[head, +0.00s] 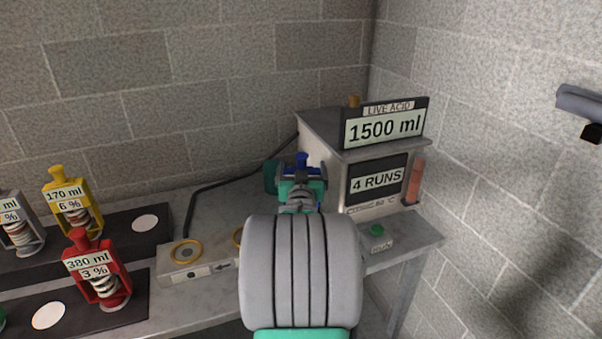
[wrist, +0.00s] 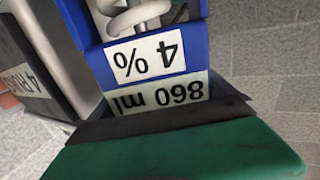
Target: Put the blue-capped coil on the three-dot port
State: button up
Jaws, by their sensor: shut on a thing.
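The blue-capped coil (head: 302,159) is mostly hidden behind my arm in the head view, with just its blue top showing. In the wrist view the blue coil unit (wrist: 155,40) has a pale spiral and labels reading 4 % and 860 ml. My gripper (head: 298,174) is shut on it; a green finger (wrist: 180,152) lies along its label side. The port block (head: 182,267) shows a yellow ring port above a one-dot mark, and part of a second ring (head: 238,238) by my arm. No three-dot mark is visible; my arm covers the block's right part.
A yellow coil (head: 72,205), a red coil (head: 96,270) and a grey coil (head: 18,228) stand on dark trays at left. White discs (head: 145,223) mark empty spots. The metal heater box (head: 322,150), with 1500 ml and 4 RUNS signs, stands right behind my gripper. A green button (head: 377,230) is at right.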

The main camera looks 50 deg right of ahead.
jog(key=shift+r, duration=0.1)
jog(key=shift+f, duration=0.2)
jog(key=o, duration=1.7)
jog(key=shift+f, duration=0.1)
